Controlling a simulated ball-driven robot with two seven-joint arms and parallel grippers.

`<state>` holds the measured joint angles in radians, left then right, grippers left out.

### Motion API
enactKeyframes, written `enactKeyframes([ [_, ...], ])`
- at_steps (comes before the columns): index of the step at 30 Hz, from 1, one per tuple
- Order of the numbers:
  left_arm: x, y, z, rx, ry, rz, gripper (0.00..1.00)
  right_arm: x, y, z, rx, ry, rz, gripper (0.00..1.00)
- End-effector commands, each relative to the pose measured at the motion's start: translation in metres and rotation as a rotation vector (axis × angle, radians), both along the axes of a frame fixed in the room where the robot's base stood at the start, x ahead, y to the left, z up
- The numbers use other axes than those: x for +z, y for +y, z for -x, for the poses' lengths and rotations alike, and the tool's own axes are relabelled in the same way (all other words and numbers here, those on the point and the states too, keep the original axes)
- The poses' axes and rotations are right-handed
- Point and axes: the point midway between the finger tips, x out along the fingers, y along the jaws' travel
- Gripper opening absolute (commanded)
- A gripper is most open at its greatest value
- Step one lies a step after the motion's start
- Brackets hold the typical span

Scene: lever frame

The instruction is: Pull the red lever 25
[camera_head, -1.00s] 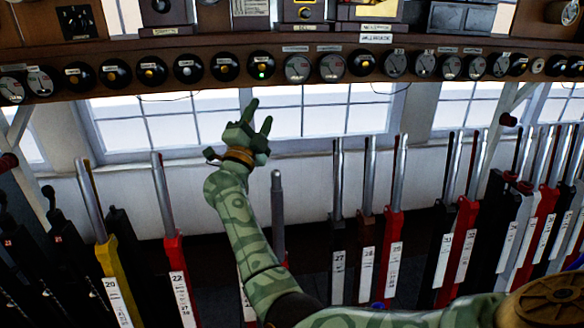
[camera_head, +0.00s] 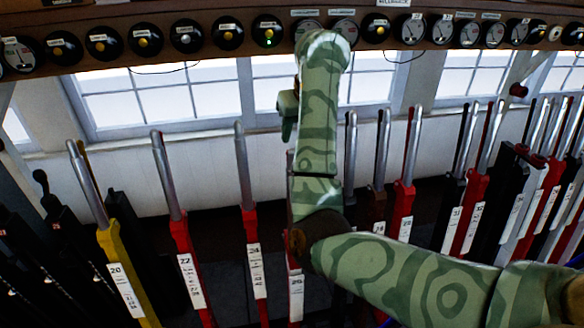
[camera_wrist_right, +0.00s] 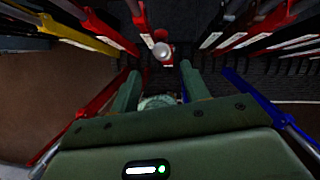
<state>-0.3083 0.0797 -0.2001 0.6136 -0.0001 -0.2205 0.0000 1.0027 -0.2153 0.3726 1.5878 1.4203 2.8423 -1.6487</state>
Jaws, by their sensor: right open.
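The red lever 25 (camera_head: 296,292) stands in the row; its label is small, and its upper part is hidden behind my right arm. My right gripper (camera_head: 288,120) hangs above the lever row with its fingers pointing down, partly hidden by the forearm. In the right wrist view my right gripper (camera_wrist_right: 160,72) is open and empty. A silver lever tip (camera_wrist_right: 161,50) on a red lever shows just beyond and between the fingertips, apart from them; I cannot read its number there. My left gripper is not in view.
Red lever 24 (camera_head: 254,260) and red lever 22 (camera_head: 186,262) stand to the left, yellow lever 20 (camera_head: 120,270) farther left. Red lever 29 (camera_head: 405,210) and others stand close on the right. A shelf with round dials (camera_head: 186,37) runs above, before the windows.

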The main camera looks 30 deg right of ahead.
Motion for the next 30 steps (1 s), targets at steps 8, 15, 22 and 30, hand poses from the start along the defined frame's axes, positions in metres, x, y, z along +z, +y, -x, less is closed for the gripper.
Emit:
enactKeyframes([
  [8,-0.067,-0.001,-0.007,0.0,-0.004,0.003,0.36,-0.072,-0.002,-0.024,-0.002,0.008,0.002,0.46],
  [15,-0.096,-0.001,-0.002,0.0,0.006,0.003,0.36,-0.106,-0.002,-0.04,-0.002,0.007,0.001,0.46],
  [22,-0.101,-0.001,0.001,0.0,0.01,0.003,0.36,-0.113,-0.002,-0.045,-0.003,0.004,0.001,0.46],
  [30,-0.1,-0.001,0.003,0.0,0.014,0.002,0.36,-0.112,-0.002,-0.045,-0.003,0.003,0.001,0.32],
])
